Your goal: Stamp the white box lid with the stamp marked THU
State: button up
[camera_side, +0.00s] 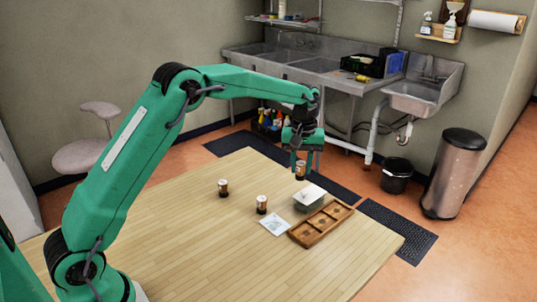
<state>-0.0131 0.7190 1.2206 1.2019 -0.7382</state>
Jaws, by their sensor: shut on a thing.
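My gripper (306,165) is shut on a small dark brown stamp with a lighter band (300,171). It holds the stamp upright, just behind the box in the picture; I cannot tell its exact height above the table. The box with the white lid (312,191) stands on the wooden table, with a small reddish spot on the lid. Two similar stamps stand upright on the table: one at the left (223,189) and one nearer the box (262,205). The markings on all the stamps are too small to read.
A brown wooden tray (298,240) with several round recesses lies in front of the box. A flat, pale square (274,226) lies left of the tray. The table's (190,255) left and front areas are clear. Sinks (330,68) and bins stand beyond it.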

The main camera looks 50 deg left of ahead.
jog(key=shift+w+d+f, duration=0.2)
jog(key=shift+w+d, duration=0.05)
jog(key=shift+w, duration=0.6)
jog(key=shift+w+d+f, duration=0.2)
jog(key=shift+w+d, duration=0.1)
jog(key=shift+w, duration=0.55)
jog(key=shift+w+d+f, duration=0.2)
jog(key=shift+w+d, duration=0.05)
jog(key=shift+w, duration=0.6)
jog(key=shift+f, duration=0.2)
jog(key=shift+f, duration=1.8)
jog(key=shift+f, duration=0.65)
notch_tip(320, 180, up, 7)
dwell(0.6)
jog(key=shift+r, duration=0.1)
